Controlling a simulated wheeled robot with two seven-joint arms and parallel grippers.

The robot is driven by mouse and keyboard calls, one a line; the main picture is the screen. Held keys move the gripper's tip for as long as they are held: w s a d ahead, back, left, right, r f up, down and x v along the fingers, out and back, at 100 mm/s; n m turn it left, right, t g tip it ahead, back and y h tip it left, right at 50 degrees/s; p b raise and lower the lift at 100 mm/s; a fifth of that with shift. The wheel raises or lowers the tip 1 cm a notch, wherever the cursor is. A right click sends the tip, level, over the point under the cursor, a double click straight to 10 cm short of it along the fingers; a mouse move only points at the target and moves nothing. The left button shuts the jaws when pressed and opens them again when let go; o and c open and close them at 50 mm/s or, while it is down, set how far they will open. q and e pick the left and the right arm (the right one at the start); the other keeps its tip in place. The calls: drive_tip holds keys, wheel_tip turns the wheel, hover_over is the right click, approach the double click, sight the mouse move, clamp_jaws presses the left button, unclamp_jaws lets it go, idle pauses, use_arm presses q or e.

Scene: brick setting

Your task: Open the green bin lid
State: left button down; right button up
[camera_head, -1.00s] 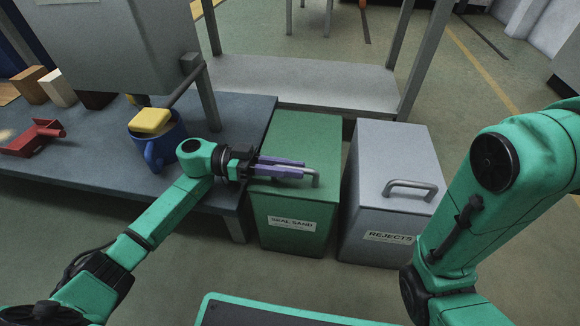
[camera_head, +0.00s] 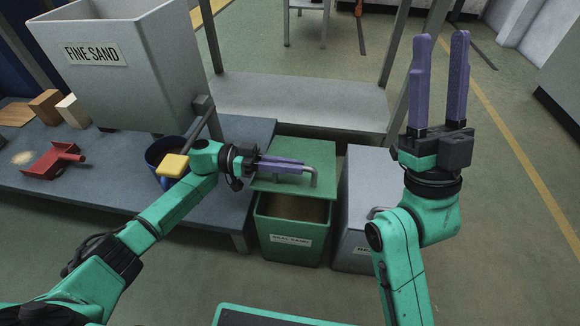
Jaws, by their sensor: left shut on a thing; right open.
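The green bin (camera_head: 283,250), with a label reading "SEAL SAND", stands on the floor right of the workbench. Its green lid (camera_head: 328,158) is raised and set back. The front of the bin's mouth is uncovered, and brown sand (camera_head: 295,208) shows inside. My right gripper (camera_head: 443,85) is open and empty, fingers pointing up, above and right of the bins.
The grey rejects bin (camera_head: 362,190) stands beside the green bin, partly behind my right arm. A blue mug (camera_head: 160,150), yellow block (camera_head: 174,166), red scoop (camera_head: 52,160) and fine sand hopper (camera_head: 130,80) are on the workbench (camera_head: 110,190). A grey shelf (camera_head: 290,98) stands behind the bins.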

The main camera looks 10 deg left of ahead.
use_arm(q)
drive_tip(key=shift+w+r+p, duration=0.4)
drive_tip(key=shift+r+p, duration=0.05)
drive_tip(key=shift+r, duration=0.15)
use_arm(e)
drive_tip(key=w+a+f+m+g+h, duration=0.1)
drive_tip(key=w+f+m+g+h, duration=0.1)
drive_tip(key=f, duration=0.7)
drive_tip(key=shift+w+a+m+g+h, duration=0.35)
drive_tip(key=shift+w+h, duration=0.35)
drive_tip(key=shift+w, duration=0.55)
use_arm(q)
drive_tip(key=c, duration=0.8)
unclamp_jaws()
drive_tip(key=shift+c, duration=0.2)
drive_tip(key=shift+f, duration=0.1)
